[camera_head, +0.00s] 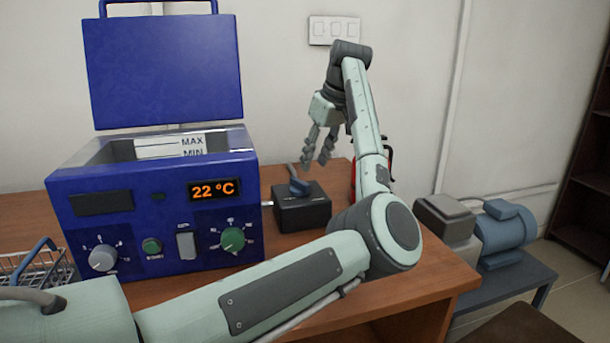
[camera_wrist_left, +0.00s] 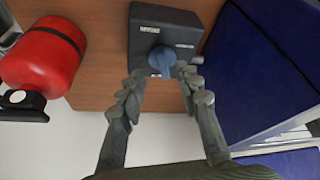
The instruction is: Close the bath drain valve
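The drain valve (camera_head: 303,212) is a dark box with a blue lever (camera_head: 297,183) on top, on the table to the right of the blue bath (camera_head: 150,215). In the left wrist view the valve box (camera_wrist_left: 150,38) and its rounded blue lever (camera_wrist_left: 162,62) show from above. My left gripper (camera_head: 316,163) points down above the valve, its fingers apart. In the left wrist view the fingertips (camera_wrist_left: 161,78) appear on either side of the lever, with no clear contact. My right gripper is not in view.
The bath's lid stands open and its display reads 22 °C. A red extinguisher (camera_wrist_left: 42,58) stands near the valve, mostly hidden by my arm in the head view. A wire basket (camera_head: 38,270) is at the left. A blue pump (camera_head: 502,235) stands right of the table (camera_head: 437,275).

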